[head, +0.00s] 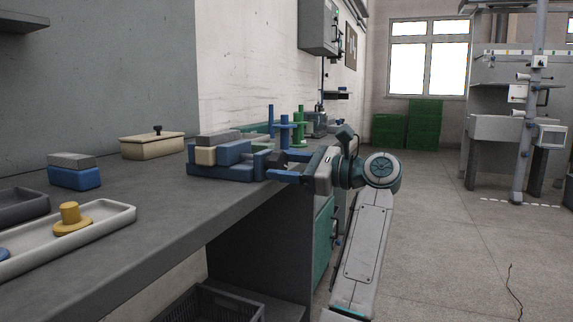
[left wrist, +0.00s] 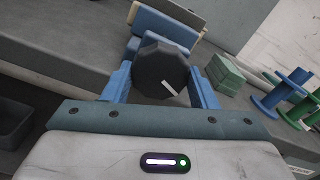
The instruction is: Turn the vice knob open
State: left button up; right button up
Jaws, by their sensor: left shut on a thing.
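The blue vice (head: 222,172) with a cream block and a grey block at its jaws sits on the grey bench. Its dark faceted knob (left wrist: 160,66) has a white mark pointing to the lower right in the left wrist view. My left gripper (head: 277,166) reaches the vice from the right, with its blue fingers on either side of the knob and shut on it. The knob hides part of the vice body (left wrist: 165,25) in the left wrist view. My right gripper is in neither view.
On the bench (head: 205,205) stand a cream lidded box (head: 150,147), a blue block with a grey top (head: 74,176), and a pale tray (head: 30,262) with a yellow knobbed piece (head: 70,217). Blue and green spools (head: 284,133) stand behind the vice. The floor at right is open.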

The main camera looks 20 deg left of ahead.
pick_arm(q)
jog(key=shift+n, duration=0.7)
jog(key=o, duration=1)
jog(key=shift+d, duration=0.1)
